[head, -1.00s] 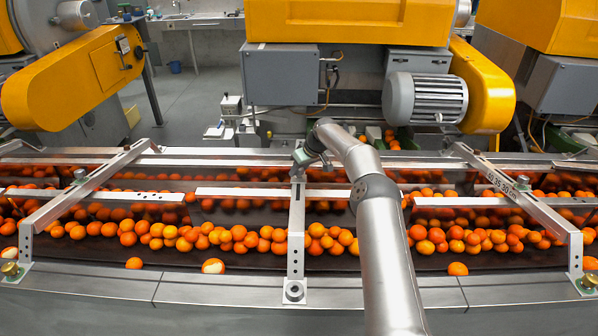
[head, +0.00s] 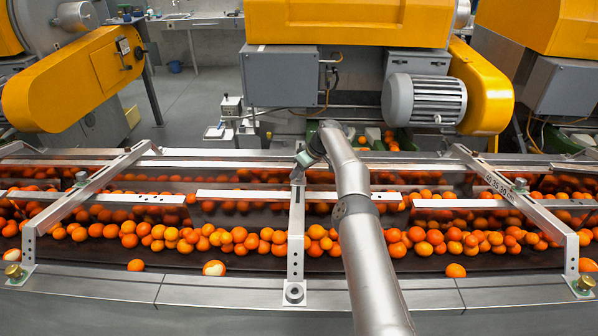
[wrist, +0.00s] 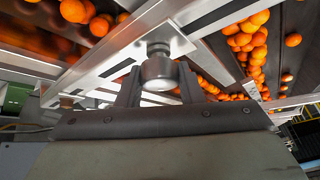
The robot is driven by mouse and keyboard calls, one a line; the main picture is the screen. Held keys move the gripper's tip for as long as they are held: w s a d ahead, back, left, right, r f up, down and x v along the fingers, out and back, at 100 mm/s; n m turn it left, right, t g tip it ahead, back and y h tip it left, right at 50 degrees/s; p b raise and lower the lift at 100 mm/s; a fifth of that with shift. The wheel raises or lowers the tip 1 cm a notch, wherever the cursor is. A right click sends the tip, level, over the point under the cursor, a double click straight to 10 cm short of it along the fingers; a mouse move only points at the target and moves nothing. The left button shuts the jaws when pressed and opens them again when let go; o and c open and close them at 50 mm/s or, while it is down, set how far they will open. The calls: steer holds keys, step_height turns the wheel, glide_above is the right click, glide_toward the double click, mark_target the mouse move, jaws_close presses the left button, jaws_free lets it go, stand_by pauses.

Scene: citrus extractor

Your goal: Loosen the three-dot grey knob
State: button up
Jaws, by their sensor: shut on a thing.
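A grey round knob (wrist: 159,70) sits on a metal plate on a crossbar in the wrist view. My gripper (wrist: 158,88) is shut on it, one dark finger on each side. In the head view my gripper (head: 303,160) is at the upper end of the middle crossbar (head: 296,220), and it and my wrist hide the knob there. No dots can be made out on the knob, and its turn angle cannot be told.
Many oranges (head: 240,236) lie on the dark conveyor beneath. A metal rail (head: 250,194) runs along it. A grey motor (head: 425,99) and yellow housings stand behind.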

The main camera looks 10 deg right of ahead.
steer(key=shift+f, duration=0.1)
steer(key=o, duration=1)
steer(key=shift+c, duration=0.2)
steer(key=shift+s+d+r+b, duration=0.15)
steer(key=shift+d+r+b, duration=0.15)
steer(key=shift+r+b, duration=0.2)
steer(key=b+v, duration=0.1)
steer(key=v, duration=1.5)
steer(key=shift+r, duration=0.15)
